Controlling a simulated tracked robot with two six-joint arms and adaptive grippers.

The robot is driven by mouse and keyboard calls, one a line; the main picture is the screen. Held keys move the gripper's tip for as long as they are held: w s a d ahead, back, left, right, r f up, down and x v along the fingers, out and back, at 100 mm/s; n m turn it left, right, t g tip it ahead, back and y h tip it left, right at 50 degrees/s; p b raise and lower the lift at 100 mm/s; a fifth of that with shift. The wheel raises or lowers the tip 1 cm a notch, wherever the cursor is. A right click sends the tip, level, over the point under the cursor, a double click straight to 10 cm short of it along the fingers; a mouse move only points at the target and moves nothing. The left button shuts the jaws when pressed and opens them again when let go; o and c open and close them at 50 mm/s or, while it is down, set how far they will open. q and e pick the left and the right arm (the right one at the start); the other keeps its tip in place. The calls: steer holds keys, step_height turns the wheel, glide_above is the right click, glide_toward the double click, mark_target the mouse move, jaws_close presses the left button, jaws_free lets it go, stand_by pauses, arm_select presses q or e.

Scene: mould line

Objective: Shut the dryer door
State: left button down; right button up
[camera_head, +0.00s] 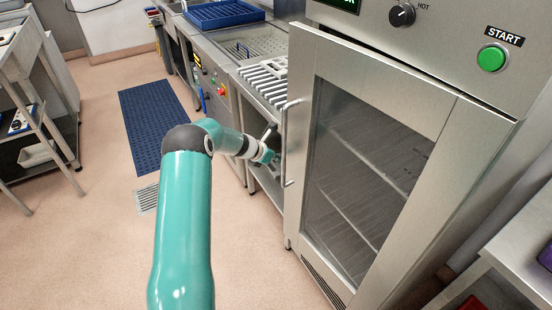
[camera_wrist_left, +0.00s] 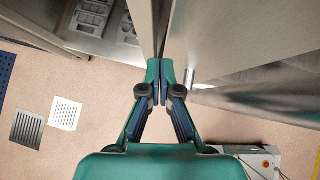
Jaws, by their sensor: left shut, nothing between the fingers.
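The dryer door (camera_head: 302,120) is a steel frame around a large glass window. It stands slightly ajar, its left edge out past the cabinet. A vertical bar handle (camera_head: 285,145) is on its left side. My left gripper (camera_head: 272,157) is beside the handle, at the door's left edge, partly hidden there. In the left wrist view the left gripper (camera_wrist_left: 160,82) is shut and empty, its tips close to the edge of the door (camera_wrist_left: 235,35). I cannot tell whether they touch it. My right gripper is not in view.
The dryer (camera_head: 430,40) has a knob (camera_head: 402,15) and a green START button (camera_head: 492,58) above the door. A steel bench with a slatted rack (camera_head: 262,80) adjoins on the left. A blue mat (camera_head: 155,125) lies on open floor. A side table (camera_head: 525,245) stands at right.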

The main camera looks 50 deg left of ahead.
arm_select(q)
steer(key=s+f+b+v, duration=0.1)
steer(key=b+v, duration=0.1)
steer(key=v, duration=1)
steer(key=d+r+n+t+h, duration=0.1)
steer(key=d+n+h, duration=0.2)
steer(key=n+t+b, duration=0.8)
steer(key=n+b, duration=0.5)
steer(key=b, duration=1.3)
glide_toward(288, 170)
steer(key=shift+y, duration=0.4)
steer(key=w, duration=0.4)
steer(key=w+d, duration=0.1)
steer(key=w, duration=0.2)
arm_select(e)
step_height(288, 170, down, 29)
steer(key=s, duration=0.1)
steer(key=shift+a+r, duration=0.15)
arm_select(q)
steer(key=shift+w+a+n, duration=0.1)
steer(key=shift+w+n, duration=0.05)
steer(key=shift+n, duration=0.15)
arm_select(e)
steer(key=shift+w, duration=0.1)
